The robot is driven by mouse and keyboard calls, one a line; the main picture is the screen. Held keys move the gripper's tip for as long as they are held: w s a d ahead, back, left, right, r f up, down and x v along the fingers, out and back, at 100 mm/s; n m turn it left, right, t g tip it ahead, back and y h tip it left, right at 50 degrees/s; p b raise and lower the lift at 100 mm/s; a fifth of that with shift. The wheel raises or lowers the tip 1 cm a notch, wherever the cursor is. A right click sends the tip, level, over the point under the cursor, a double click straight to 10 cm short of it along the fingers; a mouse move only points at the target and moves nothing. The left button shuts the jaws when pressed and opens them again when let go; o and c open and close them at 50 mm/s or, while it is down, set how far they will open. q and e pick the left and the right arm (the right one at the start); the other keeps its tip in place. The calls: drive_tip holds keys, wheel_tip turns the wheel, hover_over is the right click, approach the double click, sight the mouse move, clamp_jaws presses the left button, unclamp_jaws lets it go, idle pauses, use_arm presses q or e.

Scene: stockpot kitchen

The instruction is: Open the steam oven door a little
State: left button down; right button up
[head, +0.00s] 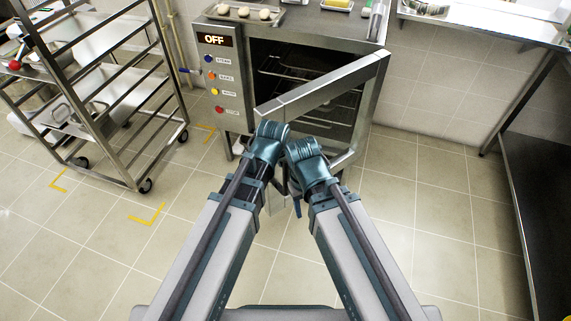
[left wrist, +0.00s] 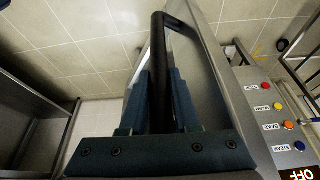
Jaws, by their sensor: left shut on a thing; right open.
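The steam oven (head: 225,75) stands ahead with its display reading OFF. Its door (head: 325,88) is ajar, hinged at the right, with the free left edge swung out towards me. Dark rack shelves show through the gap. In the left wrist view the dark bar handle (left wrist: 160,60) runs between the fingers of my left gripper (left wrist: 162,95), which is shut on it. In the head view my left gripper (head: 279,180) is mostly hidden below its wrist, in front of the door. My right gripper (head: 297,202) is open close beside it, its fingers partly hidden by its wrist.
A wheeled rack trolley (head: 110,90) stands at the left, near yellow floor marks. A tray with pale round pieces (head: 243,13) sits on the oven top. A dark-topped steel table (head: 535,190) is at the right. The tiled floor between the oven and that table is clear.

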use_arm(q)
drive_tip(key=shift+d, duration=0.1)
drive_tip(key=c, duration=0.7)
unclamp_jaws()
drive_tip(key=shift+o, duration=0.2)
drive_tip(key=p+v, duration=1.2)
drive_tip(key=v, duration=0.1)
drive_tip(key=shift+r+p, duration=0.35)
drive_tip(key=shift+r, duration=0.05)
drive_tip(key=shift+s, duration=0.15)
